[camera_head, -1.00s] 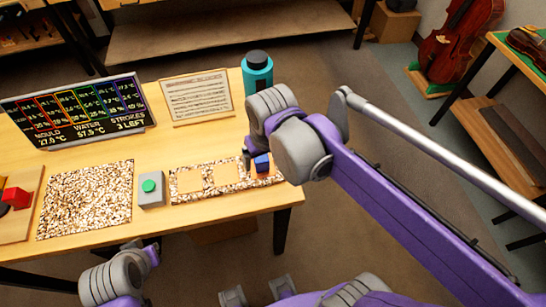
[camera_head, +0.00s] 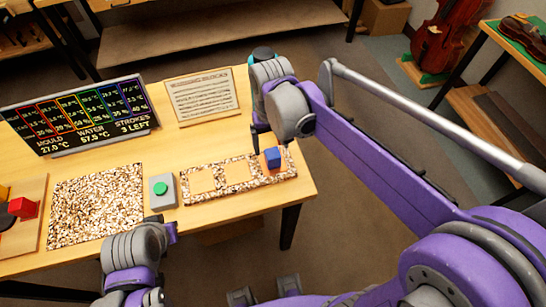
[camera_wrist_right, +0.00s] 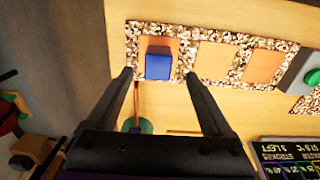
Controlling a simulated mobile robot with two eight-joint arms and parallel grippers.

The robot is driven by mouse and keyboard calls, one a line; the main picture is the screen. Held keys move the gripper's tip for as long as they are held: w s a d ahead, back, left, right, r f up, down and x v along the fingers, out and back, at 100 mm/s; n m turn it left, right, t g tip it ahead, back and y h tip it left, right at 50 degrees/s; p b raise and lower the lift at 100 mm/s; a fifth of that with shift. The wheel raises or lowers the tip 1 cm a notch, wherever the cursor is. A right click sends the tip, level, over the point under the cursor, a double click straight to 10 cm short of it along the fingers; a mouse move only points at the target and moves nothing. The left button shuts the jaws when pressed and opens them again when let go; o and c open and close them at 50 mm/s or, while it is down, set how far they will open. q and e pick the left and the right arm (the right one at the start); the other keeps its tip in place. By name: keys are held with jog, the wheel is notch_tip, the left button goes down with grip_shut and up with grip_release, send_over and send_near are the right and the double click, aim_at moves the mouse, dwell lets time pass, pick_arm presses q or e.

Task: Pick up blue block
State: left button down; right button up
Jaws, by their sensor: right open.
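The blue block (camera_head: 273,157) sits at the right end of the speckled strip (camera_head: 213,192), on its right-hand square. In the right wrist view the blue block (camera_wrist_right: 158,66) shows just beyond the gap between the two dark fingertips. My right gripper (camera_head: 258,143) is open and empty, left of and behind the block in the head view. It also shows in the right wrist view (camera_wrist_right: 158,75), its fingers spread wider than the block. My left gripper (camera_head: 167,230) is near the table's front edge; its jaws are too unclear to read.
A grey box with a green button (camera_head: 161,189) stands left of the strip, beside a speckled mat (camera_head: 98,205). A dark display (camera_head: 80,115) and a paper sign (camera_head: 202,95) stand behind. My right arm mostly hides a teal bottle (camera_head: 263,54). A red block (camera_head: 22,207) is at far left.

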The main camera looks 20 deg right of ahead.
aim_at(272, 153)
notch_tip(272, 153, down, 5)
jog(key=shift+w+d+f, duration=0.1)
jog(key=shift+c, duration=0.2)
grip_shut()
dwell(0.4)
